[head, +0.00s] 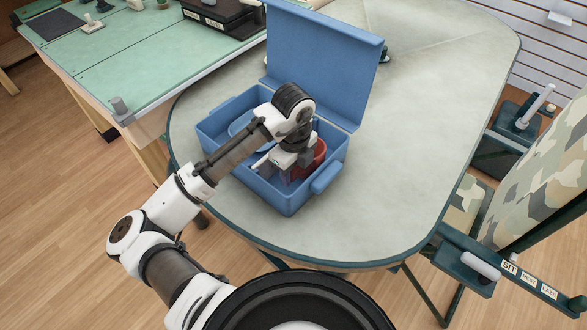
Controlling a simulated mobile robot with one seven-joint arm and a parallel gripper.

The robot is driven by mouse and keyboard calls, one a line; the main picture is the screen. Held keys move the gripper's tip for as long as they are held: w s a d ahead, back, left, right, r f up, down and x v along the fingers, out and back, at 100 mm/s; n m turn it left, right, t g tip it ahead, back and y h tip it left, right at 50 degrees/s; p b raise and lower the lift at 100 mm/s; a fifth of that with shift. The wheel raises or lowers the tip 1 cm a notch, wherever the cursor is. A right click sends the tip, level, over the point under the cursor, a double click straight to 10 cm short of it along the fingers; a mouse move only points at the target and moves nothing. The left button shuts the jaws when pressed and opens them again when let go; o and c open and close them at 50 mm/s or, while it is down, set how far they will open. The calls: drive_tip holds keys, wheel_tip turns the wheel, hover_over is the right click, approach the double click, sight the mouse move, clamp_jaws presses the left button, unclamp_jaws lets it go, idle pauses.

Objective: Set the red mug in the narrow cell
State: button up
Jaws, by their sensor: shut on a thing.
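The red mug (319,153) is inside the open blue crate (291,203), toward its right end. Its lower part is hidden by my gripper and the crate wall. My gripper (289,173) reaches down into the crate and is shut on the mug; the fingertips are partly hidden. I cannot tell whether the mug touches the crate floor. A blue round item (240,124) lies in the left part of the crate. The cell dividers are mostly hidden by my arm, so I cannot tell which cell the mug is in.
The crate's blue lid (325,60) stands open at the back. The pale table (420,130) is clear to the right of the crate. A green workbench (130,60) stands at the left, and a camouflage-patterned chair (540,170) at the right.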

drive_tip(key=shift+f, duration=0.35)
drive_tip(key=o, duration=1.3)
drive_tip(key=shift+c, duration=0.2)
drive_tip(key=shift+r, duration=0.15)
wheel_tip(320, 180, up, 14)
drive_tip(key=shift+f, duration=0.2)
